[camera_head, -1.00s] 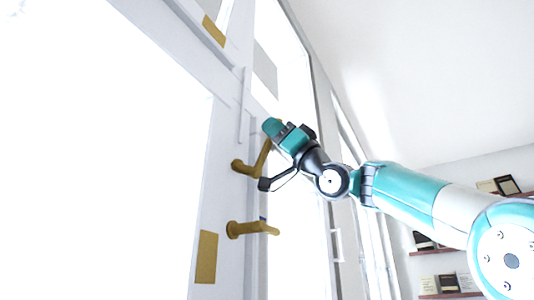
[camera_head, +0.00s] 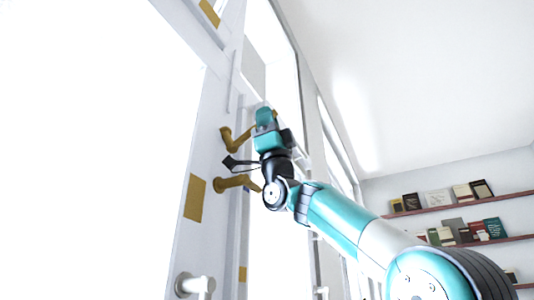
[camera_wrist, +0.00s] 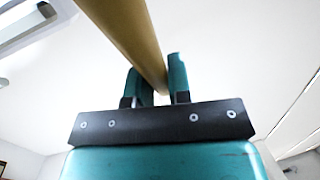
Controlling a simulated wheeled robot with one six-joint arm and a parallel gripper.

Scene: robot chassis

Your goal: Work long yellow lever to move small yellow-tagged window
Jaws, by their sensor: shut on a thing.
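Two yellow levers stick out from the white frame. My gripper (camera_head: 266,117) is shut on the upper yellow lever (camera_head: 237,142), near its outer end. The wrist view shows this yellow bar (camera_wrist: 125,35) running between the two fingers (camera_wrist: 157,78). The lever slants up to the right, and its outer end is partly hidden by my gripper. The lower yellow lever (camera_head: 232,183) is below it, apart from the fingers. I cannot tell which pane is the small window.
A white handle (camera_head: 195,285) sticks out at the bottom, and a small yellow tag (camera_head: 242,273) is to its right. Tall bright panes line the wall. Shelves with books (camera_head: 440,200) are on the far wall at the right.

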